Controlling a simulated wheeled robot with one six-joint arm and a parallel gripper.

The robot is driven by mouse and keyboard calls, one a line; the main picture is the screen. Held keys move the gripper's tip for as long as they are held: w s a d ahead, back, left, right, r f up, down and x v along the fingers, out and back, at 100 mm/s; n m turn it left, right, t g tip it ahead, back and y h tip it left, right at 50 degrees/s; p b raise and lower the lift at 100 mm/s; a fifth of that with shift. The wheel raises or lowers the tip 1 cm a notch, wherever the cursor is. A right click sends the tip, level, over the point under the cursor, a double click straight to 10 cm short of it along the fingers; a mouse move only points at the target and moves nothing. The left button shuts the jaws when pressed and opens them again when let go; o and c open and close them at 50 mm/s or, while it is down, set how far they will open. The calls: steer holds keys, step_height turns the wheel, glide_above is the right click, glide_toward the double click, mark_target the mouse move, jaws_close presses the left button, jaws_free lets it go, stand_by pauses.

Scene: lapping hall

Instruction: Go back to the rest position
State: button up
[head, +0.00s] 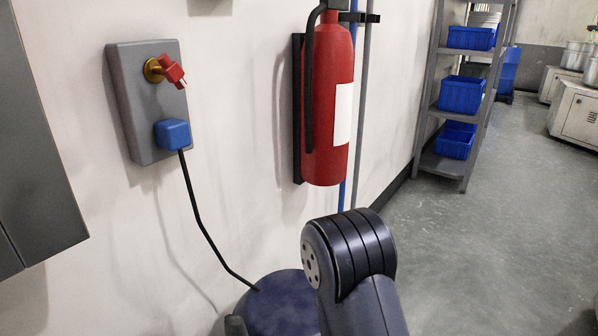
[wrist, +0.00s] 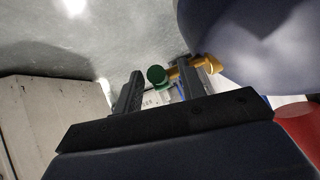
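My gripper (wrist: 160,88) shows in the wrist view, its two dark fingers spread apart with a gap between them. I see nothing clamped between them. A round green knob (wrist: 157,76) and a brass-coloured fitting (wrist: 205,64) appear around the fingertips, beside a large rounded blue-grey body (wrist: 255,40). Whether the right finger touches the fitting I cannot tell. In the head view only a joint of my arm shows at the bottom, and the gripper is hidden.
A dark blue rounded vessel (head: 280,305) stands low beside my arm. A red extinguisher (head: 328,110) hangs on the wall. A grey box (head: 150,110) has a red lever and blue plug with cable. Shelving (head: 470,90) stands further back; the floor (head: 490,230) at right is clear.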

steer(key=p+v, duration=0.3)
steer(key=v, duration=0.6)
steer(key=b+x, duration=0.4)
steer(key=x, duration=0.7)
steer(key=shift+d+f, duration=0.1)
steer(key=shift+r+p, duration=0.55)
steer(key=shift+p, duration=0.4)
steer(key=g+y+p, duration=0.1)
steer(key=g+p, duration=0.1)
steer(key=p, duration=0.2)
steer(key=shift+s+r+y, duration=0.1)
steer(key=shift+y, duration=0.2)
steer(key=g+y+p, duration=0.1)
steer(key=g+p, duration=0.1)
steer(key=p, duration=0.2)
steer(key=shift+y, duration=0.3)
steer(key=shift+m+g+y, duration=0.3)
steer(key=shift+g+y, duration=0.3)
steer(key=shift+g, duration=0.5)
steer(key=shift+w+r+g+y+p, duration=0.1)
steer(key=shift+g+y+p, duration=0.1)
steer(key=shift+g+y, duration=0.25)
steer(key=shift+w+g+y+p, duration=0.15)
steer(key=shift+g+y, duration=0.1)
steer(key=shift+g, duration=0.3)
step_height(320, 180, up, 8)
steer(key=p, duration=0.2)
steer(key=shift+s+d+p, duration=0.3)
steer(key=shift+s+d, duration=0.05)
steer(key=shift+s, duration=0.1)
